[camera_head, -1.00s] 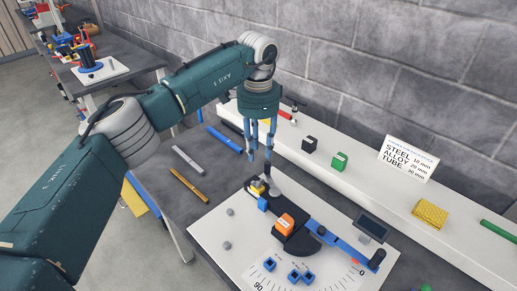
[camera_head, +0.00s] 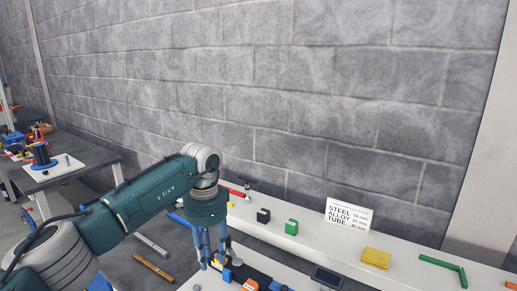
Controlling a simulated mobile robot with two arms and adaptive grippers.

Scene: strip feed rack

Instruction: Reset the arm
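My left arm comes in from the left, and its gripper (camera_head: 211,265) points down with its two blue fingers apart. It is open and nothing shows between the fingers. It is at the left end of a black bending fixture (camera_head: 258,275) with an orange block (camera_head: 249,285) on it. I cannot tell whether the fingertips touch the fixture. The fixture's front part, with most of its blue swing arm and the angle scale, is cut off by the bottom edge. My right gripper is not in view.
A white shelf (camera_head: 310,245) along the block wall holds a black block (camera_head: 263,215), a green block (camera_head: 291,227), a lettered sign (camera_head: 348,216), a yellow pad (camera_head: 376,258) and a green bent strip (camera_head: 440,264). A small display (camera_head: 327,277) stands behind the fixture.

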